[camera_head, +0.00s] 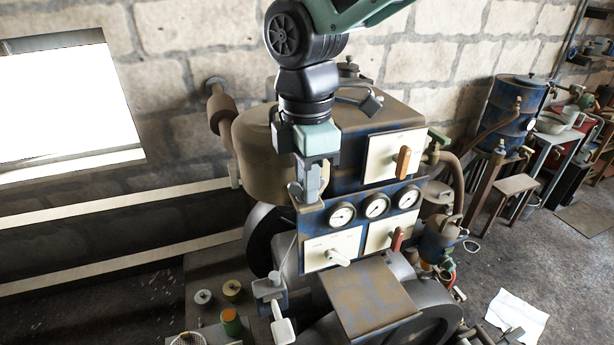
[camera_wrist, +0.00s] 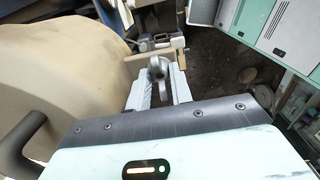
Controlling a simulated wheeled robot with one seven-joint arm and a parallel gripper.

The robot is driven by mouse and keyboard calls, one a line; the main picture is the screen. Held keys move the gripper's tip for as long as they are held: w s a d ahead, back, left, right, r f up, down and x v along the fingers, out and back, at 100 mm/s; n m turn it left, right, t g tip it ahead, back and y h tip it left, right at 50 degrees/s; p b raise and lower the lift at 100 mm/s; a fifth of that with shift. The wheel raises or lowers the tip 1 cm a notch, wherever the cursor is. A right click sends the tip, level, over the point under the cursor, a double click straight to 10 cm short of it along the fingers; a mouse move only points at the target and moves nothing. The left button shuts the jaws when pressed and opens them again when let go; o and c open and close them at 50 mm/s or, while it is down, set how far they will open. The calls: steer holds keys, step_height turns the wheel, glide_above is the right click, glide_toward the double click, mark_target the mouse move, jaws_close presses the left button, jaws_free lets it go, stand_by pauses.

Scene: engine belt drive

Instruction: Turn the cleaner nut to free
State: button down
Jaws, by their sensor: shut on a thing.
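My gripper (camera_head: 308,192) points down at the left front of the engine, just right of the tan drum-shaped cleaner (camera_head: 258,150). In the wrist view my gripper (camera_wrist: 158,92) is shut on a small grey looped part, which looks like the cleaner nut (camera_wrist: 157,68). The nut's loop sticks up between the pale fingers, and its lower part is hidden. In the head view a small grey piece shows at the fingers' left side. The cleaner (camera_wrist: 60,75) fills the left of the wrist view, close beside the fingers. I cannot tell how far the nut is turned.
Three round gauges (camera_head: 376,206) sit right of my gripper, with cream switch panels (camera_head: 332,248) below. A flat brown plate (camera_head: 370,297) juts out in front. A dark handle (camera_wrist: 22,130) curves beside the cleaner. A blue barrel (camera_head: 512,110) stands far right, beyond open floor.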

stand_by(0.3)
steer(key=c, duration=1.5)
jaws_free()
steer(key=shift+c, duration=0.2)
step_height(320, 180, up, 18)
steer(key=b, duration=0.3)
steer(key=shift+f, duration=0.25)
steer(key=s+d+f+m+b, duration=0.2)
steer(key=s+d+f+m, duration=0.2)
steer(key=f, duration=0.7)
steer(key=s+d+f+m+b, duration=0.3)
steer(key=s+f+m, duration=0.2)
steer(key=s+f, duration=0.3)
steer(key=s+d+f+m+b, duration=0.3)
steer(key=s+f, duration=0.3)
steer(key=f, duration=0.8)
steer(key=shift+d+f+m+y, duration=0.2)
steer(key=shift+d+m+y, duration=0.1)
steer(key=shift+d+m, duration=0.55)
